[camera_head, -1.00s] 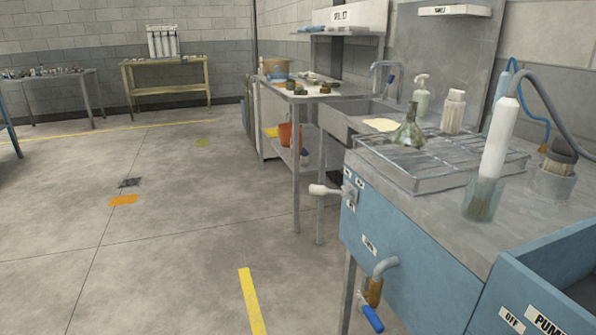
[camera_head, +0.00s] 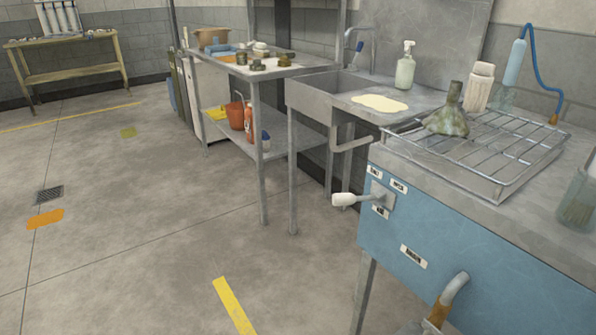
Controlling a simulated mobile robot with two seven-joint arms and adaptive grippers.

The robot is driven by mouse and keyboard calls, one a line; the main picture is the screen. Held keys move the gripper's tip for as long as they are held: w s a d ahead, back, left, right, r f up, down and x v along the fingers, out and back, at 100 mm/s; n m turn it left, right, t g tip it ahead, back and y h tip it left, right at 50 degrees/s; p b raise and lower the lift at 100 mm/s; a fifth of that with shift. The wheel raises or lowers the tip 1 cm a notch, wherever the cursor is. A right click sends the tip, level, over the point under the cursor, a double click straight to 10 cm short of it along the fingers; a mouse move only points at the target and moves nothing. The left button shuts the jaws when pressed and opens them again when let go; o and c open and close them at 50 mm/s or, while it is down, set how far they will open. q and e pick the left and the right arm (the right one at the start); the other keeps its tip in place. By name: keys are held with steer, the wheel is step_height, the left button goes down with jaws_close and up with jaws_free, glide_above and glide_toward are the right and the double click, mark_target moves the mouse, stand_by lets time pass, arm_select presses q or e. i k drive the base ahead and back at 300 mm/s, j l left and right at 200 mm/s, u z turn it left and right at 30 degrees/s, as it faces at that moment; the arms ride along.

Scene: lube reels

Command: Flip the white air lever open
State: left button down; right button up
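The white air lever (camera_head: 345,199) sticks out to the left from a small metal plate on the blue front panel (camera_head: 440,235) of the bench. It lies about level, with its white grip at the left end. Small labels surround its mount, too small to read surely. Neither of my grippers is in view.
A pipe spout (camera_head: 452,292) juts from the panel below the lever. A wire rack tray (camera_head: 480,155) with a dirty funnel (camera_head: 449,115) sits on the bench top. A sink (camera_head: 330,95) and a metal shelf table (camera_head: 262,70) stand behind.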

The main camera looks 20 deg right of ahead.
mark_target(348, 199)
steer(key=i+j, duration=0.45)
steer(key=j, duration=0.15)
steer(key=i+j, duration=0.5)
steer(key=z, duration=2.3)
